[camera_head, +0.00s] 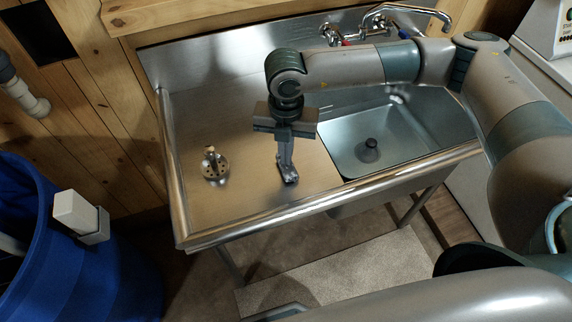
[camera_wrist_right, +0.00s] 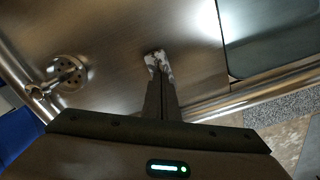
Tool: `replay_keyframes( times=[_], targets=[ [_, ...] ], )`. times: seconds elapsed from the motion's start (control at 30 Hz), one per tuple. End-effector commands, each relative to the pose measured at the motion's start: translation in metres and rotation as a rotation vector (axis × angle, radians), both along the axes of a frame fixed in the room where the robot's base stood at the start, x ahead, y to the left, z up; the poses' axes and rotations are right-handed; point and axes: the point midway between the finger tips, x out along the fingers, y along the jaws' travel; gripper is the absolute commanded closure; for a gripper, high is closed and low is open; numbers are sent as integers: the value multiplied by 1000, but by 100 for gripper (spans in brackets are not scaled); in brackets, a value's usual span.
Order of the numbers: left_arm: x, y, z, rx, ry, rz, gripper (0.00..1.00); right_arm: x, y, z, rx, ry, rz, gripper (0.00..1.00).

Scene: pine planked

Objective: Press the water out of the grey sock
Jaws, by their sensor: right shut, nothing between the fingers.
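My right gripper (camera_head: 288,178) points straight down over the flat steel drainboard (camera_head: 240,205), left of the sink basin. Its fingers are shut with nothing between them, and the tips are at or just above the steel. In the right wrist view the shut fingertips (camera_wrist_right: 157,62) look mottled grey and white. I cannot make out the grey sock in either view. My left gripper is not seen.
A perforated metal strainer (camera_head: 215,166) sits on the drainboard left of my right gripper. The sink basin (camera_head: 400,130) holds a dark plug (camera_head: 370,150). A tap (camera_head: 385,20) is behind it. A blue barrel (camera_head: 95,275) stands at lower left.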

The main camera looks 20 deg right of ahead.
Motion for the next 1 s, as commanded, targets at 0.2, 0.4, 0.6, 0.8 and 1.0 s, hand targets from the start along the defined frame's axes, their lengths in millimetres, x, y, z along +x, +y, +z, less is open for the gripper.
replay_keyframes(
  times=[0.2, 0.4, 0.6, 0.8, 1.0],
  targets=[
    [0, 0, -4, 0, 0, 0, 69, -2, -1, -3, -3, 6, 1, 100],
    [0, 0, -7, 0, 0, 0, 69, -2, -1, -3, -3, 6, 1, 100],
    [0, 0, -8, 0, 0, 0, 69, -2, -1, -2, -2, 5, 1, 100],
    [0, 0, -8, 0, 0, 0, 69, -1, -1, -1, -2, 5, 0, 100],
    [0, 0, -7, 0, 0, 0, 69, -1, -1, -1, -2, 3, 0, 100]
  ],
)
